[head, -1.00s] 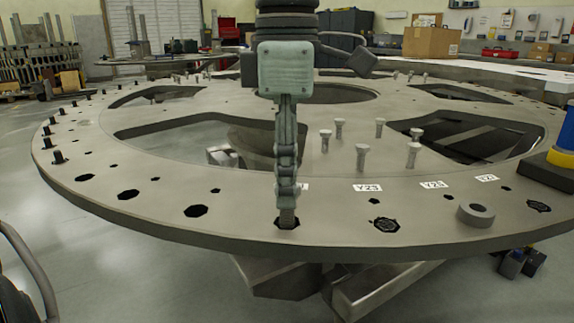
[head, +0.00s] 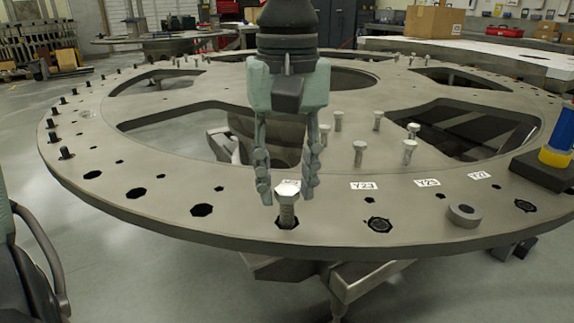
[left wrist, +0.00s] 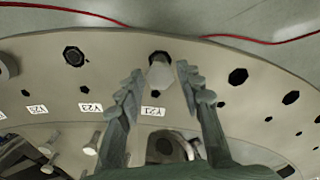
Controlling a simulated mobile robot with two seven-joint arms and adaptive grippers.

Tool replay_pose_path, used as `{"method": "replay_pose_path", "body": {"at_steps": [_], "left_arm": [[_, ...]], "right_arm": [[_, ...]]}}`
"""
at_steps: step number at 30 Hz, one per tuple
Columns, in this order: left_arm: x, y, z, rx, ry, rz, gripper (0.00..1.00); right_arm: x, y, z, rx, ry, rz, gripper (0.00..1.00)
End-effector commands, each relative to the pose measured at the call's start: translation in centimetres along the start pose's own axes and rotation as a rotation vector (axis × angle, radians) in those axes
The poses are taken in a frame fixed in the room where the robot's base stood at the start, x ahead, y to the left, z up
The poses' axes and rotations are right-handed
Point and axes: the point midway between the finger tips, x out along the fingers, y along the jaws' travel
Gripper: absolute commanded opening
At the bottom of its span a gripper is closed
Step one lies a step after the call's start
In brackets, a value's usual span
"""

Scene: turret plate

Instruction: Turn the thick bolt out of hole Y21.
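The thick bolt (head: 287,213) stands upright in a hole near the front rim of the turret plate (head: 150,203). Its pale hex head and a length of shank show above the plate. The hole's label is partly covered in the head view; in the left wrist view the label (left wrist: 152,111) appears to read Y21. My left gripper (head: 287,195) is open, with one finger on each side of the bolt head and gaps between. In the left wrist view the bolt head (left wrist: 161,74) sits between the open fingertips (left wrist: 160,70).
Several smaller bolts (head: 360,152) stand on the plate behind and right of the gripper. A grey ring (head: 464,214) lies on the plate at right, near a blue and yellow object (head: 558,150). Large cutouts break the plate.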

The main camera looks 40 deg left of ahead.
Motion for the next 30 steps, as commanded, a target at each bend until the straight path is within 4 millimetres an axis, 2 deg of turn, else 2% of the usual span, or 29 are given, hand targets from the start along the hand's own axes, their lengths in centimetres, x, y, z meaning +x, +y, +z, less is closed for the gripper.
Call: {"method": "replay_pose_path", "body": {"at_steps": [3, 9, 15, 26, 27, 30], "left_arm": [[-0.2, 0.0, 0.0, 0.224, -0.002, -0.001, 0.36], [-0.2, 0.0, 0.0, 0.564, -0.001, 0.001, 0.36], [0.0, 0.0, 0.0, 0.775, 0.000, 0.000, 0.36], [0.1, 0.0, 0.0, 0.840, 0.000, 0.000, 0.36], [0.1, 0.0, 0.0, 0.839, 0.000, 0.000, 0.35], [0.0, 0.0, 0.0, 0.838, 0.000, 0.000, 0.23]], "right_arm": [[1.4, -0.3, 0.2, 0.000, -0.009, -0.010, 0.54], [3.6, -0.8, 0.8, 0.002, -0.016, -0.024, 0.54], [4.8, -1.2, 1.2, 0.003, -0.019, -0.032, 0.54], [5.2, -1.3, 1.3, 0.003, -0.021, -0.035, 0.54], [5.2, -1.3, 1.4, 0.003, -0.021, -0.035, 0.54], [5.2, -1.3, 1.4, 0.003, -0.021, -0.035, 0.54]]}}
